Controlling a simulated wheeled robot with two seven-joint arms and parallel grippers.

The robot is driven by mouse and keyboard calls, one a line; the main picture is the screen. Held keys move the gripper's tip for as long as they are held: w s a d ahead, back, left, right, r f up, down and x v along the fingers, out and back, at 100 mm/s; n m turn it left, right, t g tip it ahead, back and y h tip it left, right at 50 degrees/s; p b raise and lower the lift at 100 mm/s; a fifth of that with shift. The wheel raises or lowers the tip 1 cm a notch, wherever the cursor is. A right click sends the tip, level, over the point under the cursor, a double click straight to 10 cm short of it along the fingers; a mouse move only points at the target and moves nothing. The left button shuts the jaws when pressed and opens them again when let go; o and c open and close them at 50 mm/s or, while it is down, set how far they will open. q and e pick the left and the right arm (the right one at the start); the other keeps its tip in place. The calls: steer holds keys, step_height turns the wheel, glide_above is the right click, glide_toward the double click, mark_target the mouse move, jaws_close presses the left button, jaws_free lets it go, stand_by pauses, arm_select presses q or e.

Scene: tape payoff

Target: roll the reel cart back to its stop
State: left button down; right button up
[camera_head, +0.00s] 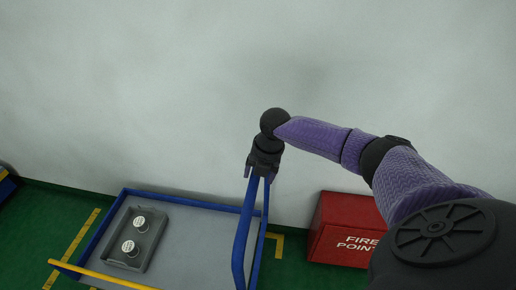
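The reel cart (197,219) stands low in the view, with a blue rim around a grey deck and a yellow bar (105,276) along its near edge. Its blue handle (245,222) rises on the right side. My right gripper (262,173) points down at the top of this handle, with the blue bars running up between its fingers. The gripper body hides the handle's top, so I cannot see whether the fingers are closed on it. My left gripper is not in view. I cannot make out a stop for certain.
A grey tray (155,250) with two white-topped round items lies on the deck. A red fire point box (345,215) stands right of the cart by the pale wall. Yellow lines (79,240) mark the green floor. A blue and yellow object (5,184) shows at the left edge.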

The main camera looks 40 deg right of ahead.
steer(key=shift+w+a, duration=0.1)
step_height(320, 180, up, 10)
steer(key=s+d+p, duration=0.1)
steer(key=p, duration=0.1)
steer(key=shift+s+d, duration=0.15)
steer(key=shift+s, duration=0.1)
steer(key=shift+f, duration=0.15)
